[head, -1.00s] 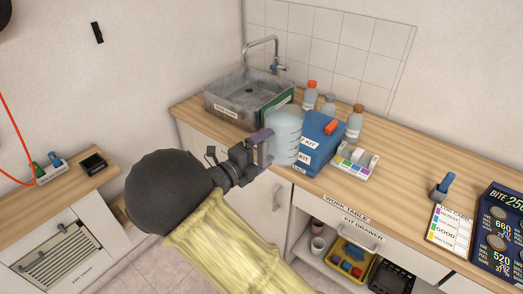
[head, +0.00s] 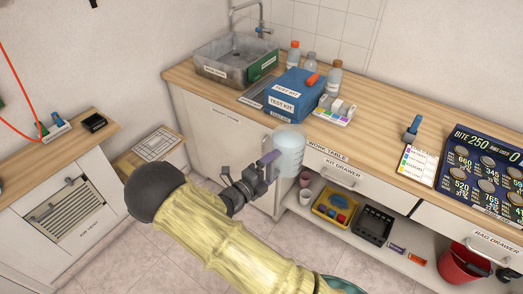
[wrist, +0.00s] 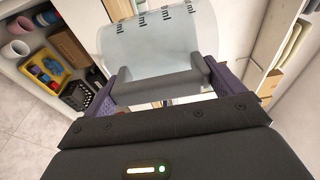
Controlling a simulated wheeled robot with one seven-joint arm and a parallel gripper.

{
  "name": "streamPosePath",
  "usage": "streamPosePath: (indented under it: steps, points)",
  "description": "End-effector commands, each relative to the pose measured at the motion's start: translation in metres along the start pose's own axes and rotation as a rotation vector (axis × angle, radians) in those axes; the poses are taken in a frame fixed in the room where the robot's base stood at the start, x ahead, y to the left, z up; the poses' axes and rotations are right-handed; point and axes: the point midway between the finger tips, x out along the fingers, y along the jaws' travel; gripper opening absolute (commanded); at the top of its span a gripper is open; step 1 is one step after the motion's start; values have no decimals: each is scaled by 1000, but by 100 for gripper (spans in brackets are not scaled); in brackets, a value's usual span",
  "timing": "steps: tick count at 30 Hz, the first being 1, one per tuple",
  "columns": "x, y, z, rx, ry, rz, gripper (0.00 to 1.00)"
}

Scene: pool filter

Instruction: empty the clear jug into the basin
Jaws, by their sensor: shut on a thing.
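The clear jug (head: 289,152) is held in my gripper (head: 268,166), in front of the work table's edge and over the floor. In the wrist view the jug (wrist: 160,45) shows its volume marks, and my gripper (wrist: 160,95) is shut on its grey handle part between the purple fingers. The jug looks close to upright in the head view. Whether liquid is in it I cannot tell. The grey basin (head: 205,66) is set at the left end of the work table, apart from the jug, under a tap.
The blue test kit box (head: 293,92) stands on the work table (head: 400,125) between jug and basin, with several bottles (head: 334,76) behind it. An open shelf below holds a yellow tray (head: 335,205). A red bucket (head: 462,260) is at lower right.

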Motion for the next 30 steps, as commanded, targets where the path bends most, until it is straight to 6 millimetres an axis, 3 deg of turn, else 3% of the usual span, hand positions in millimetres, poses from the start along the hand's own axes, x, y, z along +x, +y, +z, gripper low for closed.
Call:
streamPosePath:
  steps: [9, 15, 20, 30]
  points:
    - [18, 73, -53, -6, 35, -5, 57]
    - [27, 109, -88, -5, 58, -2, 57]
    - [30, 122, -103, -1, 68, -2, 57]
    - [34, 123, -109, 1, 80, -2, 57]
